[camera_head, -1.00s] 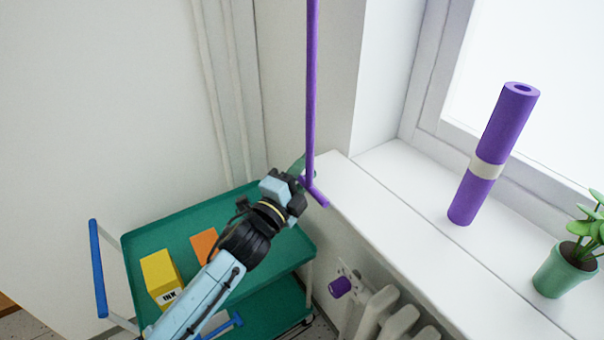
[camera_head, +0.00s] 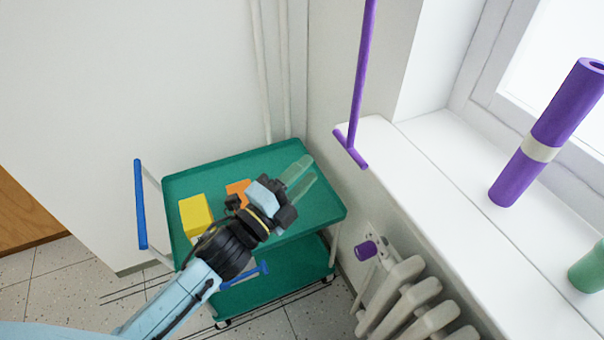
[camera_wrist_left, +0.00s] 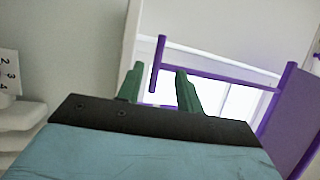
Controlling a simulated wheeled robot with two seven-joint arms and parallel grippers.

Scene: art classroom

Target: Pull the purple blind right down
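A long purple pull rod (camera_head: 362,70) hangs beside the window wall and ends in a short crossbar handle (camera_head: 351,149) at the sill's near left corner. My left gripper (camera_head: 303,174) has green fingers spread with nothing between them. In the head view it is left of and below the handle, apart from it. In the left wrist view the crossbar (camera_wrist_left: 157,64) shows beyond the gap between the fingers (camera_wrist_left: 158,84), and the rod runs right towards a purple bar and what looks like the blind (camera_wrist_left: 305,115). The blind is outside the head view. My right gripper is not in view.
A green trolley (camera_head: 190,178) with a yellow box (camera_head: 195,215) and an orange box (camera_head: 238,191) stands beneath my left arm. The white sill (camera_head: 440,185) holds a purple roll (camera_head: 520,178) and a green pot (camera_head: 590,268). A radiator (camera_head: 405,300) is below.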

